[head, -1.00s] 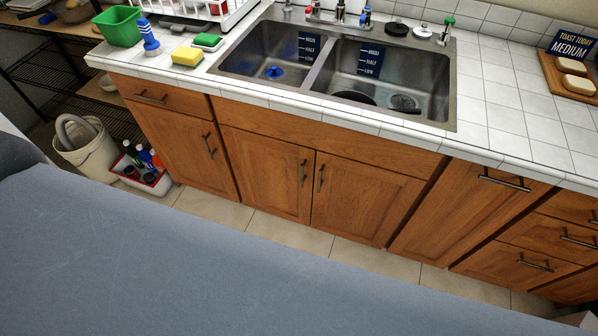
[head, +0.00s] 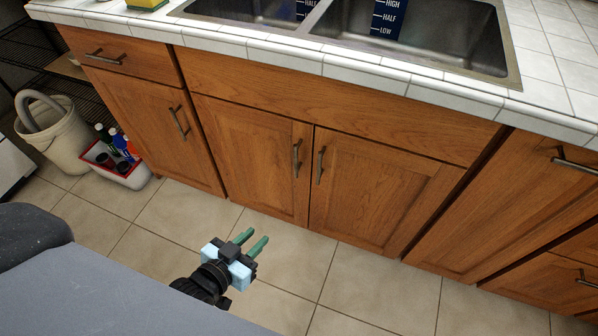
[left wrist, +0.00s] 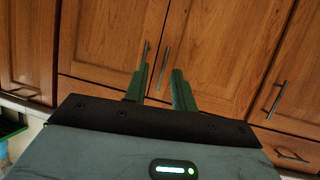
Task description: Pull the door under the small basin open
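The small basin (head: 250,10) is the left one of the steel double sink. The brown wooden door under it (head: 252,160) is shut, with an upright dark metal bar handle (head: 296,158) near its right edge. In the left wrist view, which is upside down, the door (left wrist: 225,45) is on the right and its handle (left wrist: 165,68) appears between the fingertips. My left gripper (head: 252,241) is open and empty, low over the floor in front of the door and apart from the handle. Its fingers (left wrist: 160,72) point toward the cabinet. My right gripper is not in view.
The door under the large basin (head: 375,190) is shut; its handle (head: 320,165) is close beside the other. A beige bucket (head: 55,135) and a white-and-red caddy of bottles (head: 120,165) stand at the left. The tiled floor (head: 370,285) before the doors is clear.

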